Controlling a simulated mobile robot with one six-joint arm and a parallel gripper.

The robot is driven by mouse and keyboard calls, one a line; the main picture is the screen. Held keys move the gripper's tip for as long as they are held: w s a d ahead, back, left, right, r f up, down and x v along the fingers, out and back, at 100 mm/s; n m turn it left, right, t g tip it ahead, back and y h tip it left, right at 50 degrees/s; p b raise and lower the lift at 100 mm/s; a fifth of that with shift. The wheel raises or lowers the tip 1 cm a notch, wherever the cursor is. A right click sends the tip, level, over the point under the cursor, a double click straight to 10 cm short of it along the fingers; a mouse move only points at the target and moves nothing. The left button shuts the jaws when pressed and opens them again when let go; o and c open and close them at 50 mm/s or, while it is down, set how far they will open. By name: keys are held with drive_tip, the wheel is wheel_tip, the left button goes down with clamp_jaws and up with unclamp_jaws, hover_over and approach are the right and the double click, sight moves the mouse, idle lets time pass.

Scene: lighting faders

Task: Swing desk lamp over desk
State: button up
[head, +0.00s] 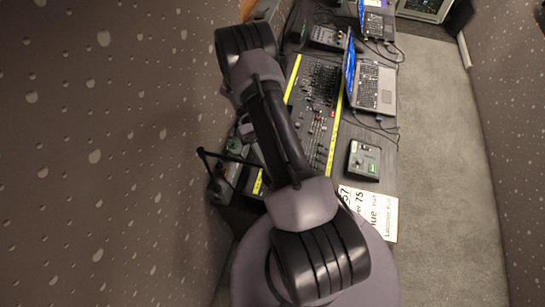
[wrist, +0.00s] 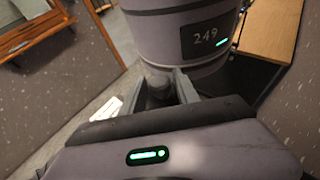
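A thin black jointed bar (head: 230,158) stands out at the left edge of the desk in the head view; it looks like the desk lamp, but I cannot make out a lamp head. In the head view my arm hides most of the gripper, close to the left side of the desk. I cannot tell how far it is from the bar. The lamp is not recognisable in the wrist view.
The desk carries a fader console (head: 317,100) with yellow edges, an open laptop (head: 374,87), a small control box (head: 363,160) and loose cables. A printed sheet (head: 378,214) lies at its near end. Speckled walls flank both sides; the carpet (head: 440,130) at right is clear.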

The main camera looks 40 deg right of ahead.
drive_tip(key=v, duration=0.6)
drive_tip(key=shift+w+r, duration=0.2)
drive_tip(key=shift+w, duration=0.15)
